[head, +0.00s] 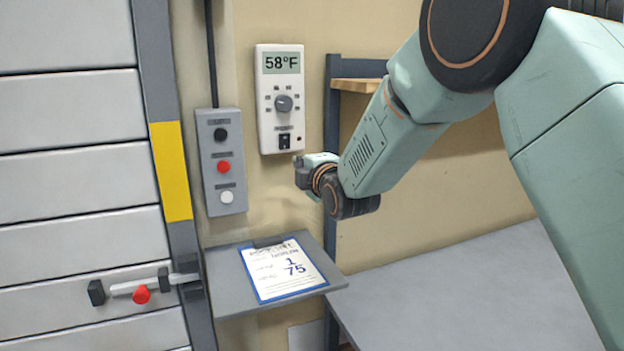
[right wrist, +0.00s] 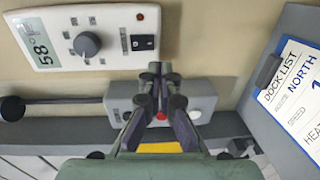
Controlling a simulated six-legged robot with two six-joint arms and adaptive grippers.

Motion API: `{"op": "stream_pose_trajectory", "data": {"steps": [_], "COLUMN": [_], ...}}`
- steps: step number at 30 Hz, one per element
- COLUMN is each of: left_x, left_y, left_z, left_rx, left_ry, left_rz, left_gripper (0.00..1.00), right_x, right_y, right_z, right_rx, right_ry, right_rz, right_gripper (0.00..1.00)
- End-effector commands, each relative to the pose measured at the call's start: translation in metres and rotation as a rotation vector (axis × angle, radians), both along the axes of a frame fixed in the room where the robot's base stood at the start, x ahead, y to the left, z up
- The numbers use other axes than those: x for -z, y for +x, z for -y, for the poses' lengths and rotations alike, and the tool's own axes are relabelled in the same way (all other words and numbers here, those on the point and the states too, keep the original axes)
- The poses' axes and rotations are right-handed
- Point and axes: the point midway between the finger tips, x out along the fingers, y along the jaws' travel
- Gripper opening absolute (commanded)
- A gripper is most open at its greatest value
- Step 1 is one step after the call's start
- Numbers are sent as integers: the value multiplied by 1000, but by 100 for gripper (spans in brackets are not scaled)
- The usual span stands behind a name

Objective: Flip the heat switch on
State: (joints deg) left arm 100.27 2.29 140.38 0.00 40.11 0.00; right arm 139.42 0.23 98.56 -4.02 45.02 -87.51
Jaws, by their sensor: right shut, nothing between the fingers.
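The white thermostat panel (head: 266,130) hangs on the wall and its display (head: 281,63) reads 58°F. A dark round knob (head: 284,103) sits at its middle. The small black heat switch (head: 284,141) is at its lower end; I cannot tell which way it is set. The right wrist view shows the panel (right wrist: 108,50) turned sideways, with the switch (right wrist: 143,42) at its right end. My right gripper (head: 299,162) is just below the panel's lower right corner. In the right wrist view its fingers (right wrist: 159,72) are together, empty, and apart from the switch. My left gripper is out of view.
A grey button box (head: 208,180) with black, red and white buttons is left of the panel. A grey table (head: 470,290) and dark rack post (head: 331,120) stand right.

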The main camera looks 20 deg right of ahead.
Motion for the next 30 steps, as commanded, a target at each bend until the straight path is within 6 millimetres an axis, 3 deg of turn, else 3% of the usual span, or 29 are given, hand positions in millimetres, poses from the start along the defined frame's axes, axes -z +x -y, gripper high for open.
{"op": "stream_pose_trajectory", "data": {"steps": [6, 12, 30], "left_x": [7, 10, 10], "left_y": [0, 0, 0], "left_z": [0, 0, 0], "left_rx": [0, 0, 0], "left_ry": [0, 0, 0], "left_rz": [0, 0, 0], "left_gripper": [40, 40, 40], "right_x": [5, 6, 7], "right_y": [-31, -50, -56], "right_z": [2, 3, 3], "right_rx": [0, 1, 2], "right_ry": [0, -1, 8], "right_rz": [-1, 1, 1], "right_gripper": [0, 0, 0]}}
